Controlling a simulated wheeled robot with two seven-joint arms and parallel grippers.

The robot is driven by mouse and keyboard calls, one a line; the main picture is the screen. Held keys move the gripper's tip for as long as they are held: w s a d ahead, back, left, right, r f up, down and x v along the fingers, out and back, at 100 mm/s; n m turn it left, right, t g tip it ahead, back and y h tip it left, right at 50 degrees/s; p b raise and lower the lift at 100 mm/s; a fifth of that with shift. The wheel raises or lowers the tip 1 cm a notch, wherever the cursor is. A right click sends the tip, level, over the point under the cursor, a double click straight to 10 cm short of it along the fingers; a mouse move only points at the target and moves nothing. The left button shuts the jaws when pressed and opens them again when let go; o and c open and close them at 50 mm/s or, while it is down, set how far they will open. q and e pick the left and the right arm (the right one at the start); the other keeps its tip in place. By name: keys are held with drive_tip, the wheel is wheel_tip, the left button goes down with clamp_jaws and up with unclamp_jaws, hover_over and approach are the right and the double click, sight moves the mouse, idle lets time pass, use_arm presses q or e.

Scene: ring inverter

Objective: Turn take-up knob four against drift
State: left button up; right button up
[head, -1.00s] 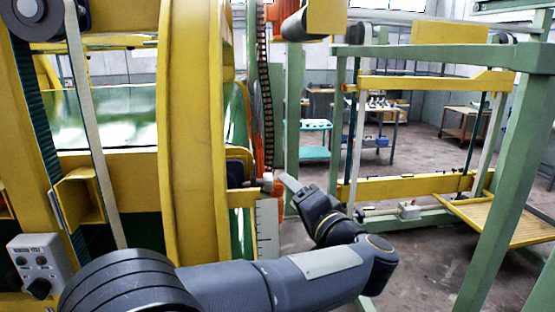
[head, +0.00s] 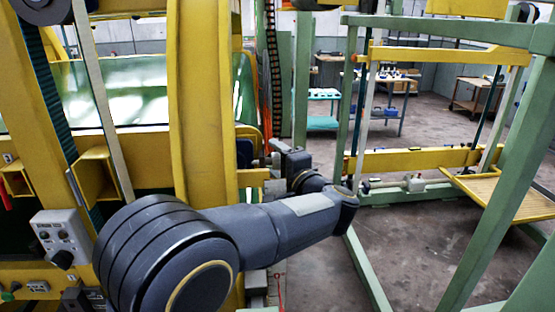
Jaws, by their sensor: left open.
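My left gripper (head: 280,155) is at the end of the dark grey arm, beside the right edge of the yellow ring frame (head: 203,110). It is open, though its fingers are small and partly hidden by the wrist. A small red-orange part shows at its fingertips; I cannot tell whether it is a take-up knob or whether the gripper touches it. No knob marked four can be made out. My right gripper is not in view.
A grey control box (head: 60,238) with a black knob is at the lower left. A green post (head: 301,80) stands just behind the gripper. A green and yellow frame (head: 440,50) fills the right, with a slatted yellow platform (head: 505,195). Open floor lies between.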

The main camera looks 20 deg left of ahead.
use_arm(q)
drive_tip(key=c, duration=1)
drive_tip(key=shift+t+y, duration=0.3)
drive_tip(key=shift+f+n+t+y, duration=0.1)
drive_tip(key=shift+n+t+y, duration=0.2)
drive_tip(key=shift+n, duration=0.1)
drive_tip(key=shift+f+n+t+y+b, duration=0.1)
drive_tip(key=shift+n+t+y+b, duration=0.25)
drive_tip(key=shift+y, duration=0.35)
drive_tip(key=shift+n+t+y+b, duration=0.55)
drive_tip(key=shift+n+y+b, duration=0.2)
drive_tip(key=shift+y+b, duration=0.3)
drive_tip(key=shift+n+y+b, duration=0.35)
drive_tip(key=shift+n+y, duration=0.05)
drive_tip(key=shift+y, duration=0.05)
drive_tip(key=shift+r, duration=0.2)
